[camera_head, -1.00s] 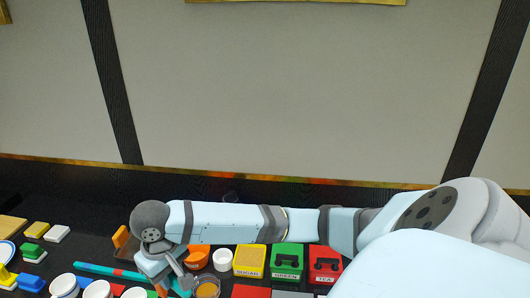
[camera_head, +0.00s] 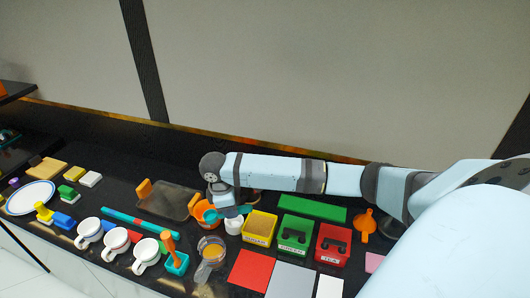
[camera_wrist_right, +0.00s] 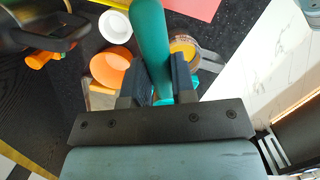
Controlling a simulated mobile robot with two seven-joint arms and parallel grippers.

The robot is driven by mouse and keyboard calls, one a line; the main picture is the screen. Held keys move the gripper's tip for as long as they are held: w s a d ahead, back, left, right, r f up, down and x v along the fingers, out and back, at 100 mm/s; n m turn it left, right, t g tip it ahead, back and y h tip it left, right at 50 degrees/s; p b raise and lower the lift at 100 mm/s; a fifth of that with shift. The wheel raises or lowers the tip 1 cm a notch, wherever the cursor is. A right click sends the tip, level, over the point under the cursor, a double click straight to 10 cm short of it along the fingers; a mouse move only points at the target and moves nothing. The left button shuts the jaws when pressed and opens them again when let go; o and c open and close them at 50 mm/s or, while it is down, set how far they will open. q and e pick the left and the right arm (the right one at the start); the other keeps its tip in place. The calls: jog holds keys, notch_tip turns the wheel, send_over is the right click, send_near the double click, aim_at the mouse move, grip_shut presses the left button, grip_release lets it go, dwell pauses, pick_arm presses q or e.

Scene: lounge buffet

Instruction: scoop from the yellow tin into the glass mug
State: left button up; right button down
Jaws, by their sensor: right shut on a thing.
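The yellow tin (camera_head: 259,229), labelled sugar, is open with grainy tan contents, right of my right gripper in the head view. The glass mug (camera_head: 211,255) stands at the front and holds something amber; it also shows in the right wrist view (camera_wrist_right: 185,47). My right gripper (camera_head: 222,200) is shut on the handle of a teal scoop (camera_head: 238,211). The handle (camera_wrist_right: 150,35) rises between the fingers in the right wrist view. The scoop's bowl is mostly hidden there, so its contents cannot be told. My left gripper is not in view.
A white cup (camera_head: 234,227) and an orange cup (camera_head: 201,211) stand close to my right gripper. The green tin (camera_head: 295,234) and red tin (camera_head: 332,244) stand right of the yellow one. Several white mugs and a teal bar (camera_head: 140,221) lie to the left.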

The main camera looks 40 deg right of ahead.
jog(key=w+d+f+n+t+h+p, duration=0.1)
jog(key=d+f+n, duration=0.2)
jog(key=d+n, duration=0.3)
jog(key=w+d+f+n+t+h+p, duration=0.1)
jog(key=d+f+n+t, duration=0.1)
jog(key=d+n, duration=0.5)
jog(key=d+f, duration=0.1)
jog(key=d, duration=0.2)
jog(key=shift+w+d+f, duration=0.15)
jog(key=shift+w+f, duration=0.05)
jog(key=shift+f, duration=0.2)
jog(key=shift+s+a+f+t+h+b, duration=0.15)
jog(key=shift+s+a+f+t+h, duration=0.2)
jog(key=shift+a+f+h, duration=0.55)
jog(key=shift+s+a+f+t+h+b, duration=0.15)
jog(key=shift+f+t+h, duration=0.4)
jog(key=shift+f, duration=0.8)
jog(key=shift+s+a+f+t+h+b, duration=0.1)
jog(key=shift+s+a+f+t+h, duration=0.2)
jog(key=shift+a+f+h, duration=0.5)
jog(key=shift+d+f, duration=0.2)
jog(key=shift+f, duration=0.2)
